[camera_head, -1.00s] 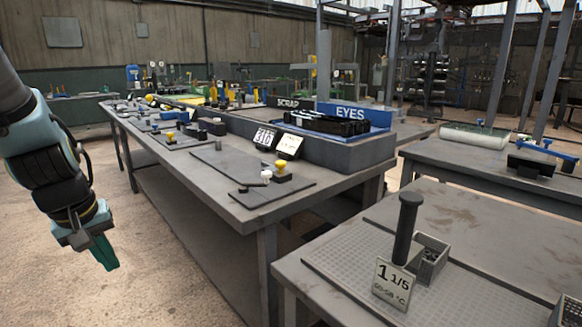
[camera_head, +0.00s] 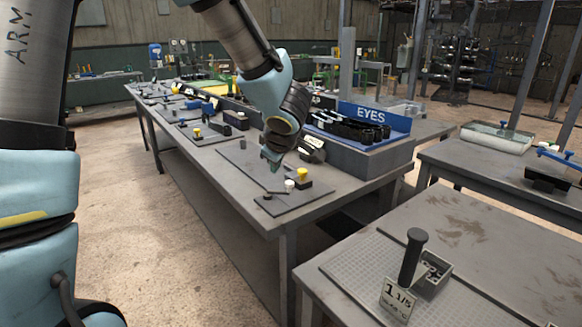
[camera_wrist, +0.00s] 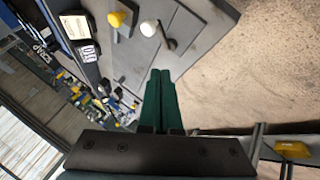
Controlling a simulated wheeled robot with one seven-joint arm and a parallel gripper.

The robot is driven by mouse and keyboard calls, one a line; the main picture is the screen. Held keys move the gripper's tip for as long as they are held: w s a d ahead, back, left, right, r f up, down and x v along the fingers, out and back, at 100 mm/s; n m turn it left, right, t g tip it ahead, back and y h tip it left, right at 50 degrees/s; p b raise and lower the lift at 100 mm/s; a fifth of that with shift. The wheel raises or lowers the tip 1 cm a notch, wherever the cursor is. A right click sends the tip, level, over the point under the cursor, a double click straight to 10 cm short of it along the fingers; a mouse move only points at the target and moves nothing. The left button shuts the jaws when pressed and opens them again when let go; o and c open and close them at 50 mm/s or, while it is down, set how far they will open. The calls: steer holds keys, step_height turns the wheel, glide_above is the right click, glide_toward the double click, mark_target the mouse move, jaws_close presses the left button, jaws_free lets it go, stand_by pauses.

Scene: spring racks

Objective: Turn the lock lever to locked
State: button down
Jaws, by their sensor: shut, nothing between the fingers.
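A flat dark plate (camera_head: 312,197) lies on the near end of the long grey bench. It carries a short lever with a white knob (camera_head: 289,185) and, just beside it, a yellow knob on a dark block (camera_head: 303,175). I cannot tell which is marked as the lock lever. In the wrist view the white knob (camera_wrist: 149,28) has a dark bar beside it, and the yellow knob (camera_wrist: 121,19) is to its left. My gripper (camera_head: 273,164) is shut and empty, above the bench just behind and left of the white knob. Its green fingers (camera_wrist: 160,76) point toward the knobs.
A dark rack in a blue-backed bin labelled EYES (camera_head: 360,125) stands behind the plate. More fixtures with yellow knobs (camera_head: 197,132) line the bench farther left. A nearer bench holds a black post (camera_head: 412,256) and a number card (camera_head: 396,301).

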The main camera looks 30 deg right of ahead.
steer(key=s+d+n+g+y+p, duration=0.1)
steer(key=s+d+n+y, duration=0.1)
steer(key=s, duration=0.3)
steer(key=x, duration=0.9)
steer(key=shift+w+d+f, duration=0.1)
steer(key=shift+w, duration=0.05)
steer(key=shift+w+d+p, duration=0.5)
steer(key=shift+w+d, duration=0.35)
steer(key=shift+d, duration=0.05)
steer(key=shift+w+d+f, duration=0.1)
steer(key=shift+w+d, duration=0.3)
steer(key=shift+w, duration=0.1)
